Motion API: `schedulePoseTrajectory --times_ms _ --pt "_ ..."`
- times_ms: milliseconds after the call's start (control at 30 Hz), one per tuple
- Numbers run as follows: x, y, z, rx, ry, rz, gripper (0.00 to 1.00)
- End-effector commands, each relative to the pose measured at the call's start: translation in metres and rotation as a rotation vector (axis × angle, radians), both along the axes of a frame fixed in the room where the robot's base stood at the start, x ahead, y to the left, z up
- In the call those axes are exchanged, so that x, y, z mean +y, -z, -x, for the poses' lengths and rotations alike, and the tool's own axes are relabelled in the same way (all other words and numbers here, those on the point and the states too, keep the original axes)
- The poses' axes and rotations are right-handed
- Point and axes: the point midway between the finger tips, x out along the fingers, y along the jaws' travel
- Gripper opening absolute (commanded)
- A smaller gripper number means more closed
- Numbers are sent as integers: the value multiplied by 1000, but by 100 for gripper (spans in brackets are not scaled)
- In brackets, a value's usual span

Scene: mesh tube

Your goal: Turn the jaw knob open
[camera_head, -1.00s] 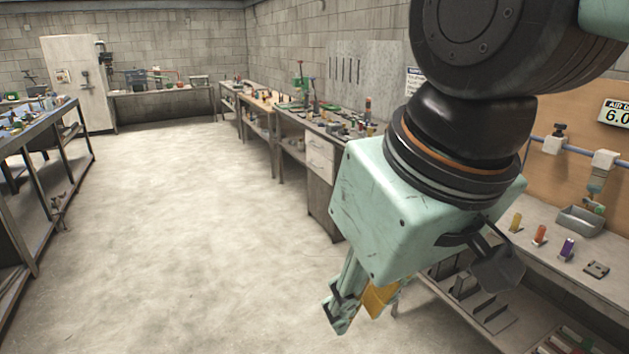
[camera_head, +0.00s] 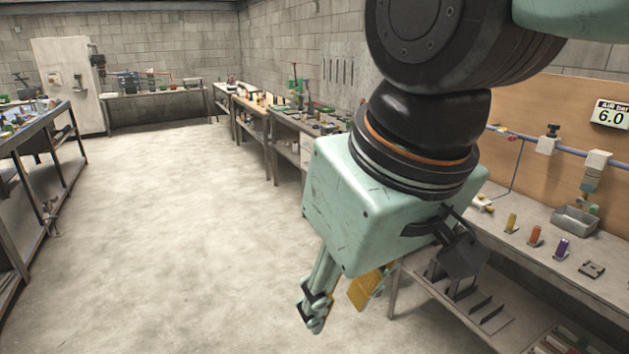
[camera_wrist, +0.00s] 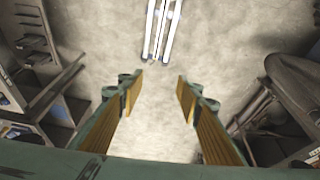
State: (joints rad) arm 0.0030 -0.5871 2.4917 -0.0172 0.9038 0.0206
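My gripper (camera_head: 339,306) hangs above the pale floor, left of the right-hand bench, in the head view. Its two fingers with yellow inner pads are spread apart. The wrist view also shows the gripper (camera_wrist: 161,77) with a clear gap and nothing between the fingers. I cannot make out a jaw knob for certain in either view. A small whitish fitting with yellow parts (camera_head: 484,203) sits on the right-hand bench just behind my wrist, partly hidden; I cannot tell what it is. My arm covers part of that bench.
The right-hand bench (camera_head: 530,262) carries a yellow piece (camera_head: 511,222), an orange piece (camera_head: 534,235), a purple piece (camera_head: 561,247), a dark flat block (camera_head: 591,269) and a grey metal bin (camera_head: 574,221). A blue pipe runs along the backboard (camera_head: 560,100). The floor (camera_head: 180,250) to the left is open.

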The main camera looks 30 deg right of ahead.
Motion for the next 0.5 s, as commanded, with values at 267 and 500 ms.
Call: schedulePoseTrajectory --times_ms 267,500 --pt "-25 -3 -21 47 82 41 32" --pt "-59 -5 -47 98 190 99 32"
